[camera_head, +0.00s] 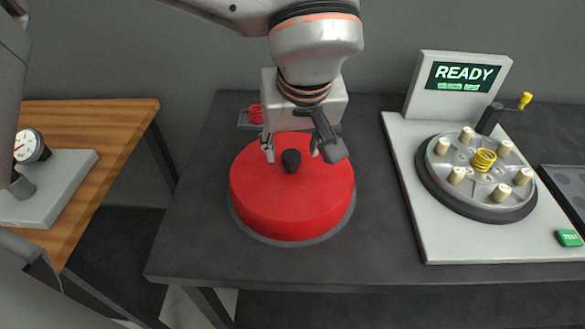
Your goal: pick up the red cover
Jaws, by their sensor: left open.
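The red cover (292,206) is a wide round lid with a black knob (291,160) on top. It sits on a grey round base on the dark table. My left gripper (291,154) is directly above the cover, pointing down. Its fingers are open and spread on either side of the knob. Whether they touch the knob or the cover cannot be told. My right gripper is not in view.
To the right stands a white dyno unit (413,180) with a READY screen (464,77), a roller plate (481,180), a yellow-handled crank (525,100) and a green button (568,238). A small red coil (256,114) lies behind the cover. A dial gauge (29,146) stands on the wooden table.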

